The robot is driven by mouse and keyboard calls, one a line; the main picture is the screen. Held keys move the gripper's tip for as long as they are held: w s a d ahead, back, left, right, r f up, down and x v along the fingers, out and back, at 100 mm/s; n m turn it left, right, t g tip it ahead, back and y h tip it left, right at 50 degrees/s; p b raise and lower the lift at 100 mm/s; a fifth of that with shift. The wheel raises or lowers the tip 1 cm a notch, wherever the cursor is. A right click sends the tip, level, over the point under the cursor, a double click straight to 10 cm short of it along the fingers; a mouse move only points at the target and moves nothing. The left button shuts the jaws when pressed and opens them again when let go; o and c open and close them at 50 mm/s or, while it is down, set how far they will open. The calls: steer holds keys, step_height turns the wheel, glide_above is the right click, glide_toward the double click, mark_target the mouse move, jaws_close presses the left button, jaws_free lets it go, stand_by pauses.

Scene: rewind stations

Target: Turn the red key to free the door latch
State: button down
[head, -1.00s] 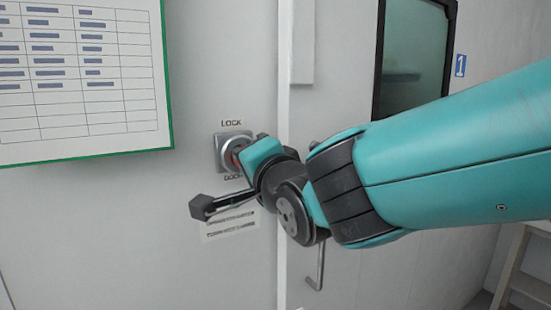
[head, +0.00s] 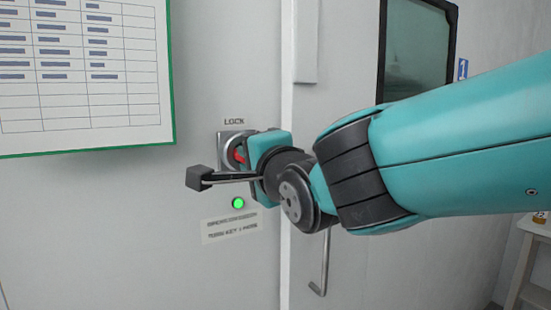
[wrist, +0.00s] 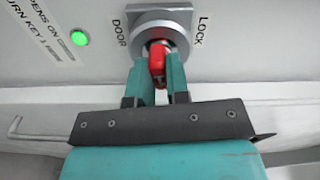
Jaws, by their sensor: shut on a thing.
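The red key (wrist: 158,62) sits in a round metal lock switch (wrist: 150,22) on a grey wall panel. The labels DOOR and LOCK flank the switch in the wrist view. My gripper (wrist: 159,75) is shut on the key, one teal finger on each side. In the head view the key (head: 239,154) shows only partly, with my gripper (head: 250,152) covering much of it and of the switch (head: 230,139). A green light (head: 238,203) is lit below the switch; it also shows in the wrist view (wrist: 79,38).
A printed chart with a green edge (head: 172,100) hangs at the upper left. Right of the panel is a door with a dark-framed window (head: 419,55) and a long handle (head: 322,270). A wooden stool (head: 530,258) stands at the far right.

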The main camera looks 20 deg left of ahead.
steer(key=shift+m+b, duration=1.35)
steer(key=shift+m, duration=0.35)
steer(key=c, duration=1)
jaws_free()
steer(key=shift+s+d, duration=0.1)
steer(key=b+v, duration=0.5)
steer(key=v, duration=1.2)
steer(key=w+d+f+n+g+h+p, duration=0.35)
steer(key=d+f+n+h, duration=0.3)
steer(key=d+f, duration=0.45)
steer(key=s+d+f+n+g, duration=0.3)
steer(key=s, duration=0.1)
steer(key=s+d+f+n+g+h+p, duration=0.1)
steer(key=s+d+f+n+g, duration=0.1)
steer(key=s+d+f+n, duration=0.1)
steer(key=s+d+f+n+g+h+p, duration=0.1)
steer(key=s+d+f+n+g, duration=0.2)
steer(key=s+d+n, duration=0.1)
steer(key=shift+s+d+f+n+g+h, duration=0.15)
steer(key=shift+s+d+n+g+h, duration=0.15)
steer(key=shift+d, duration=0.35)
